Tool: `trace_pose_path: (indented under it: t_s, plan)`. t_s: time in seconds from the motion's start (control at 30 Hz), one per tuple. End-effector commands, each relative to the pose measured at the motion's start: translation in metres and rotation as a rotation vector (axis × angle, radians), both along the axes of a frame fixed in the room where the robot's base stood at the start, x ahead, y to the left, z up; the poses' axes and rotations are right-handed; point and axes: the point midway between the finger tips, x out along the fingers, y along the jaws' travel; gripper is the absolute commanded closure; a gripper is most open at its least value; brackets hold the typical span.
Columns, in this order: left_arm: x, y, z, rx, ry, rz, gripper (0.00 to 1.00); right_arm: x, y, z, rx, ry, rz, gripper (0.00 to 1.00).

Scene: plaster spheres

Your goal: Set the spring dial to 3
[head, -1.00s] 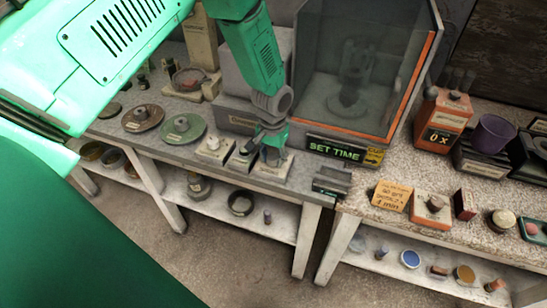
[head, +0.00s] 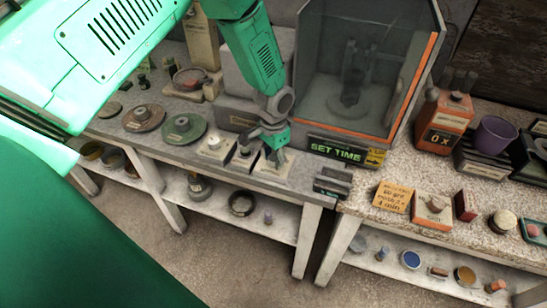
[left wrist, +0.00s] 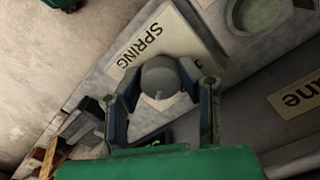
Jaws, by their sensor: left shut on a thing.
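The spring dial (left wrist: 160,78) is a round grey knob with a small light mark near its lower edge. It stands on a pale plate labelled SPRING (left wrist: 140,45) in the left wrist view. My left gripper (left wrist: 161,84) has one finger on each side of the knob and is shut on it. In the head view, the left gripper (head: 275,158) reaches down onto the pale dial plate (head: 271,176) at the bench's front edge and hides most of the knob. The number the dial points to cannot be read. My right gripper is not in view.
Two similar controls (head: 213,146) sit just left of the dial. A glass-fronted cabinet (head: 350,85) stands behind, with a lit SET TIME display (head: 336,151) to the right. Two round discs (head: 183,128) lie further left. Another bench (head: 400,185) at right holds boxes and jars.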

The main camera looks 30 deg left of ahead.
Motion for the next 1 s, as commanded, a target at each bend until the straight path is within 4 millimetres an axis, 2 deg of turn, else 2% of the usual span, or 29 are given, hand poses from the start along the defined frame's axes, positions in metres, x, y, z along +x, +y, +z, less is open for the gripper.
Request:
trace_pose_path:
  t_s: [0.03, 0.23, 0.27, 0.3, 0.67, 0.87, 1.0]
  plan:
    - [0.007, -0.001, 0.002, -0.003, -0.018, 0.000, 0.97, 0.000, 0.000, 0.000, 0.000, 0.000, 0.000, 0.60]
    - [0.007, -0.001, 0.002, -0.003, -0.018, 0.001, 0.97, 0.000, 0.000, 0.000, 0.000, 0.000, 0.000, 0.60]
    - [0.007, -0.001, 0.002, -0.003, -0.018, 0.001, 0.61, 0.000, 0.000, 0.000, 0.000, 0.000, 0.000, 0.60]
    - [0.006, -0.001, 0.002, -0.002, -0.017, 0.001, 0.48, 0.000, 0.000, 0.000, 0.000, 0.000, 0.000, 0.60]
    - [0.001, -0.001, 0.005, -0.002, -0.010, 0.001, 0.48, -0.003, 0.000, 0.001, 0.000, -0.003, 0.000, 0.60]
    - [0.003, -0.001, 0.032, -0.002, -0.011, 0.002, 0.48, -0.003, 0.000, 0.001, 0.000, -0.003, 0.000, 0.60]
    - [0.004, 0.000, 0.063, -0.003, -0.012, 0.001, 0.48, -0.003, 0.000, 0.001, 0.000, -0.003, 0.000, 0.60]
